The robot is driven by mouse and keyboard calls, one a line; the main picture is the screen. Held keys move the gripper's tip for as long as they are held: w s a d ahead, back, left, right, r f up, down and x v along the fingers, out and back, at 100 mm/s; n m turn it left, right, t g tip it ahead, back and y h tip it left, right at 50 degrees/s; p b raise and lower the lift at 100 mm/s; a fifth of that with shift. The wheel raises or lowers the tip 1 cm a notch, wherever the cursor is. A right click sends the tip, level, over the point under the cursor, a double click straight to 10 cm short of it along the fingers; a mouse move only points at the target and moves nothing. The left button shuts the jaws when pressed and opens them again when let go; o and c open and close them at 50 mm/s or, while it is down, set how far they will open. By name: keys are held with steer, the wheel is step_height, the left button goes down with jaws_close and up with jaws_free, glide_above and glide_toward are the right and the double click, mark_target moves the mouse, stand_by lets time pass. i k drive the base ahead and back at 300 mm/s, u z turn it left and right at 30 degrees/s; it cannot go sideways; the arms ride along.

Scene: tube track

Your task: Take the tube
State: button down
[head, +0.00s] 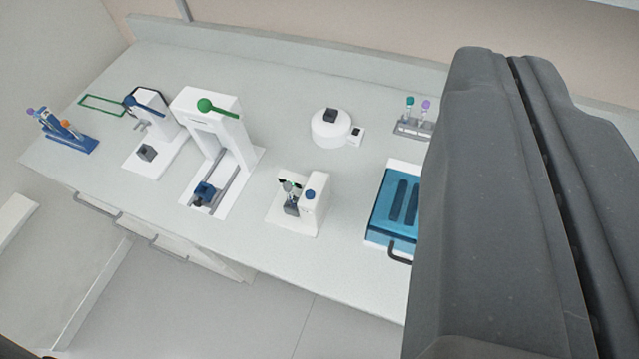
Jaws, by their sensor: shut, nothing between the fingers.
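Several tubes show, and I cannot tell which one the task names. A tube with a teal cap (410,103) and one with a purple cap (426,106) stand in a small grey rack (412,128) at the back right. A blue rack (70,138) at the far left holds tubes with purple, blue and orange tops. A small tube-like piece (290,190) sits in a white device (312,205) near the middle; its details are too small to tell.
A white press-like stand (222,118) with a green knob and a smaller stand (155,110) with a blue knob are left of centre. A round white device (330,128) stands behind. A blue-topped box (385,205) is partly hidden. The bench front is mostly clear.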

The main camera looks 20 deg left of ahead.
mark_target(290, 197)
steer(key=k, duration=1.8)
steer(key=u, duration=0.4)
steer(key=i, duration=1.05)
steer(key=z, duration=0.1)
